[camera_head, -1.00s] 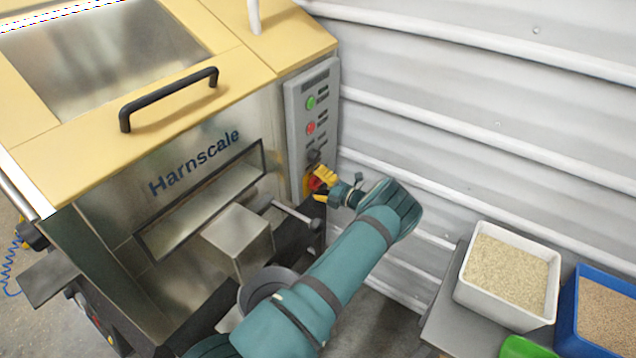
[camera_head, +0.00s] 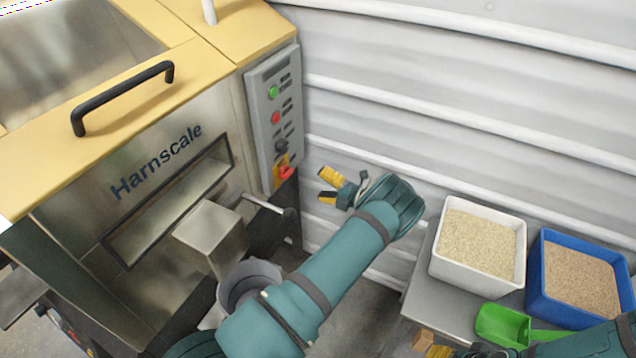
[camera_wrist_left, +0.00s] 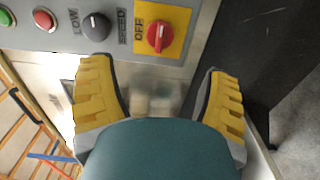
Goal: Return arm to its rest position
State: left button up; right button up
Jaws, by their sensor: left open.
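My left gripper (camera_head: 326,187) is open and empty in the head view, to the right of the control panel and apart from it. Its yellow fingers stand wide apart in the left wrist view (camera_wrist_left: 162,85), with nothing between them. A red rotary switch (camera_head: 285,173) on a yellow plate is at the panel's lower end. In the left wrist view the switch (camera_wrist_left: 160,37) lies beyond the fingertips, next to the word OFF. My right gripper (camera_head: 437,348) shows only in part at the bottom edge, and its jaws are unclear.
The Harnscale hopper machine (camera_head: 95,190) fills the left, with a black lid handle (camera_head: 125,95) and a protruding lever (camera_head: 265,204). A grey table (camera_head: 420,290) at right holds a white bin (camera_head: 478,275), a blue bin (camera_head: 590,312) and a green scoop (camera_head: 503,325). A ribbed wall stands behind.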

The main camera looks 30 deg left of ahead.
pick_arm(q)
jog(key=shift+s, duration=0.1)
dwell(0.3)
jog(key=s+d+f+n+g+h, duration=0.1)
jog(key=s+d+f+n+h, duration=0.3)
jog(key=s+f+n+h, duration=0.3)
jog(key=s+d+f+n+g+h, duration=0.2)
jog(key=s+d+f+n+h, duration=0.3)
jog(key=s+f, duration=0.45)
jog(key=s+d+r+n+t+h, duration=0.1)
jog(key=s+d+n+h, duration=0.25)
jog(key=d+n, duration=0.25)
jog(key=s+d+r+n+t+h, duration=0.1)
jog(key=s+d+n+h, duration=0.1)
jog(key=d+n+h, duration=0.3)
jog(key=s+d+r+n+t+h, duration=0.1)
jog(key=s+d+r+n+t, duration=0.2)
jog(key=d+r+n, duration=0.5)
jog(key=n+t, duration=0.1)
jog(key=n, duration=0.4)
jog(key=shift+s+d+n+t, duration=0.15)
jog(key=shift+s+n+t, duration=0.15)
jog(key=shift+s, duration=0.1)
